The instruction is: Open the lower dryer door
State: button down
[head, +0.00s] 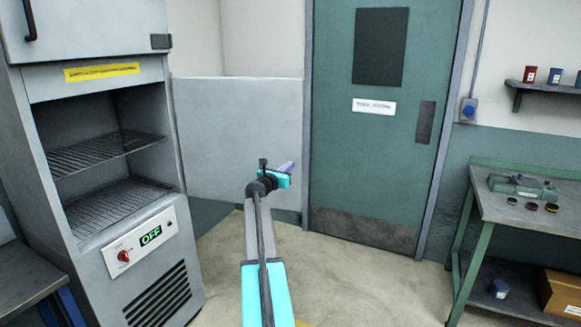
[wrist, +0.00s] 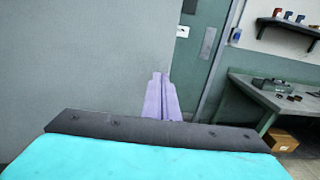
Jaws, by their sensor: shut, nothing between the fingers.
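The dryer (head: 95,60) is a tall grey cabinet at the left in the head view. Its lower compartment (head: 105,165) stands uncovered, with wire racks inside. A flat grey panel, which looks like the lower dryer door (head: 235,125), stands swung wide out to the right from the cabinet's right edge. It also fills the left of the wrist view (wrist: 85,60). No handle shows on it. My gripper (head: 287,167) is in front of the panel near its right edge. Its purple fingers (wrist: 160,92) are together and empty. Whether they touch the panel I cannot tell.
The upper dryer door (head: 85,25) is closed, with a dark handle. A control panel (head: 141,240) reads OFF. A green room door (head: 380,120) is behind. A workbench (head: 530,210) with small parts stands at the right, a cardboard box (head: 562,293) below. The middle floor is clear.

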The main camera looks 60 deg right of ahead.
jog(key=s+a+b, duration=0.2)
jog(key=s+a, duration=0.1)
jog(key=a, duration=0.8)
jog(key=shift+b, duration=0.3)
jog(key=shift+s+a, duration=0.1)
dwell(0.3)
